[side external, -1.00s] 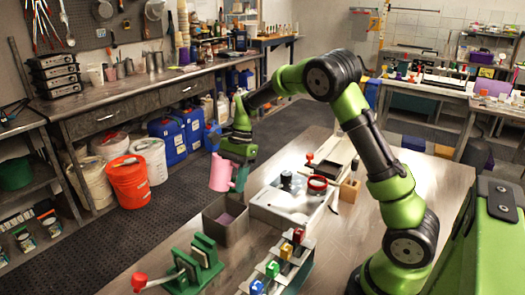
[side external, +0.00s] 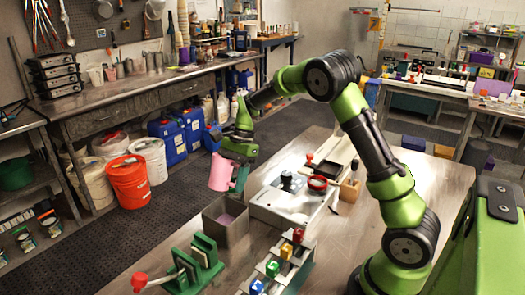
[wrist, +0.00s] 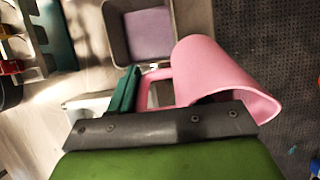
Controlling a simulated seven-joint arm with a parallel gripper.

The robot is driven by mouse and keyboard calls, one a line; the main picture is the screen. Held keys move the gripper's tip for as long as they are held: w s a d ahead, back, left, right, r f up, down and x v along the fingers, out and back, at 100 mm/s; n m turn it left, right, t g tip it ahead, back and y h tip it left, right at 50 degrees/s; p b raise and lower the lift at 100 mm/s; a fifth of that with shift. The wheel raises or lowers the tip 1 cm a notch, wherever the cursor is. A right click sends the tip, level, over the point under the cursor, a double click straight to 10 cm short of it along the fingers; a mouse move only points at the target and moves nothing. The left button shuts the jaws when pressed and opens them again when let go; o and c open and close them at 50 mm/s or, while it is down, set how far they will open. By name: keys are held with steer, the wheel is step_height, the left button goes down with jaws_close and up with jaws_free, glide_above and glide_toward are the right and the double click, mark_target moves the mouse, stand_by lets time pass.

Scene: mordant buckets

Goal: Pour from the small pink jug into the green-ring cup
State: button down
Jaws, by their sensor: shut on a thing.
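The small pink jug (side external: 221,173) is held in the air by its handle, above and a little behind the square grey bin in the side view. My gripper (side external: 240,158) is shut on the handle. In the wrist view the pink jug (wrist: 215,75) lies tilted across the picture, its wide rim towards the lower right, beside a green finger (wrist: 124,92) of my gripper. The jug's inside is mostly hidden, and no liquid shows. I cannot pick out a green-ring cup in either view.
The square grey bin (side external: 213,226) with a purple bottom stands at the table's edge below the jug. A white box (side external: 268,212) with a red ring (side external: 317,183), a rack of coloured blocks (side external: 285,255) and a green stand (side external: 205,258) crowd the near table.

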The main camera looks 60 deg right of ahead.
steer(key=shift+r+y, duration=0.1)
steer(key=shift+y, duration=0.4)
stand_by(0.9)
steer(key=shift+a+r+y, duration=0.1)
steer(key=shift+r+y, duration=0.3)
steer(key=shift+y, duration=0.45)
steer(key=shift+a+r+y, duration=0.1)
steer(key=shift+r+y, duration=0.3)
steer(key=shift+y, duration=0.45)
stand_by(3.1)
steer(key=shift+a+f+y, duration=0.1)
steer(key=shift+f+y, duration=0.15)
steer(key=shift+y, duration=0.35)
stand_by(1.2)
